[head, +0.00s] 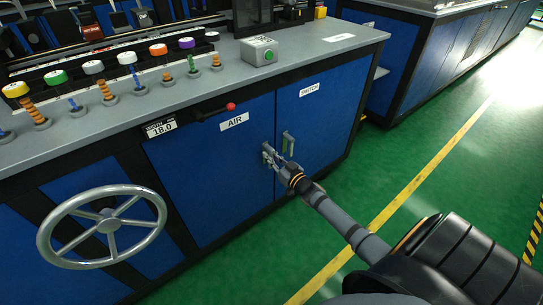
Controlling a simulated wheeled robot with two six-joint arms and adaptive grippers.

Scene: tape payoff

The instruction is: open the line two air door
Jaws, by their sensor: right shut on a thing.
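The air door (215,180) is a blue panel with a white AIR label (234,122) on the front of the grey-topped cabinet. It looks closed, flush with the front. My right gripper (270,158) reaches in from the lower right and is shut on the air door's handle (266,152), at the door's right edge. The gripper hides part of the handle. My left gripper is not in view.
The blue switch door (325,115) with its own handle (288,142) is just right of the air door. A grey handwheel (105,226) sticks out at the left. A red-knobbed lever (231,106) sits above. Green floor (400,140) is clear at the right.

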